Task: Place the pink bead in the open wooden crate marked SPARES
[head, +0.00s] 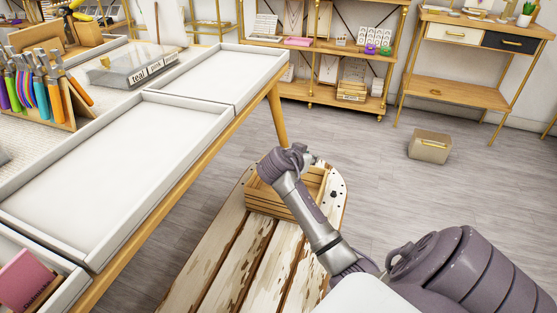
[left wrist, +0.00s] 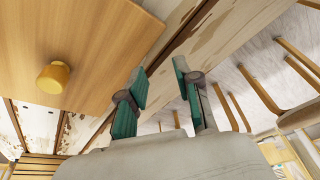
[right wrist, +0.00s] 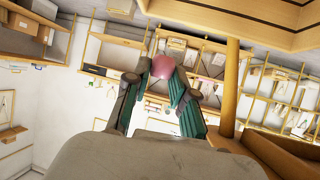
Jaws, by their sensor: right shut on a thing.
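The pink bead (right wrist: 162,67) is between the fingertips of my right gripper (right wrist: 160,75) in the right wrist view, and the fingers are closed on it. In the head view my right gripper (head: 288,158) is above the far part of an open wooden crate (head: 268,202), and I cannot make out the bead there. My forearm covers part of the crate, and no SPARES marking is readable. My left gripper (left wrist: 160,82) shows only in the left wrist view, its fingers apart with nothing between them.
The crate stands on a worn plank bench (head: 239,257). A long table with white trays (head: 110,172) is left of it.

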